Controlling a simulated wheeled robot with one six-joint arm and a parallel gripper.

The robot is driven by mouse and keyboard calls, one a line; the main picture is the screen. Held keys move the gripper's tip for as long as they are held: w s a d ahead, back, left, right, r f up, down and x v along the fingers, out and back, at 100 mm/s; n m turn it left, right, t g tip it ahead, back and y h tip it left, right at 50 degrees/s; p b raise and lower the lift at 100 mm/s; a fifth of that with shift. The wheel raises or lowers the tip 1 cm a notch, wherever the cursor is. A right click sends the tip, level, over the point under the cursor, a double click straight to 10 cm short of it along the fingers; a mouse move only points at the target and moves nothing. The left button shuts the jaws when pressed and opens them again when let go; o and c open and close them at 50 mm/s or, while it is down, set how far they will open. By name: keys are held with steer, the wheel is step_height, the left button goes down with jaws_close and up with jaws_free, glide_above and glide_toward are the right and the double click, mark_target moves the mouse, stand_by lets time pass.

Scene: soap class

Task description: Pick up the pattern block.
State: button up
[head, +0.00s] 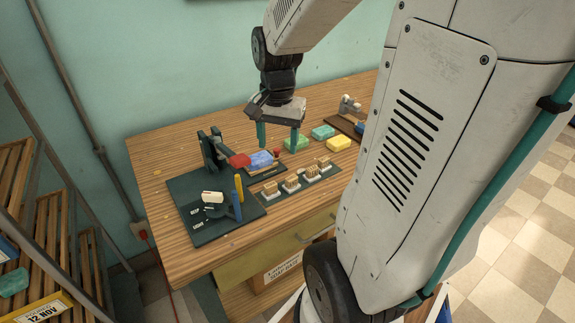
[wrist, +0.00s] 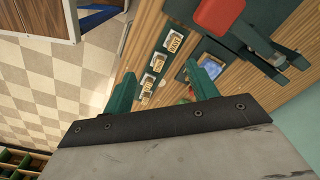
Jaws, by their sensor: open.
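Several small wooden blocks stand in a row on white pads on a dark green strip (head: 300,190) near the table's front edge. They include a front-left block (head: 270,188) and a far-right block (head: 323,162). I cannot tell which is the pattern block. The wrist view shows some of them, such as the upper block (wrist: 175,42) and a lower block (wrist: 147,87). My gripper (head: 278,138) is open and empty, pointing down above the table behind the row. Its teal fingers also show apart in the wrist view (wrist: 163,88).
A dark press with a red handle (head: 238,160) stands left of my gripper, beside a blue item (head: 261,160) in a tray. Green (head: 296,144), teal (head: 323,132) and yellow (head: 338,143) bars lie to the right. A dark green mat (head: 205,235) lies at left.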

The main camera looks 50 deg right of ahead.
mark_target(313, 168)
steer(key=d+f+m, duration=0.2)
steer(key=d+f, duration=0.1)
steer(key=d, duration=0.1)
steer(key=d+f+m, duration=0.3)
steer(key=d, duration=0.2)
steer(key=d+f+m, duration=0.3)
steer(key=d, duration=0.2)
steer(key=shift+w+f+g, duration=0.1)
steer(key=shift+f+g, duration=0.2)
steer(key=f, duration=0.8)
steer(key=shift+d+f, duration=0.1)
steer(key=shift+d, duration=0.3)
steer(key=c, duration=1.1)
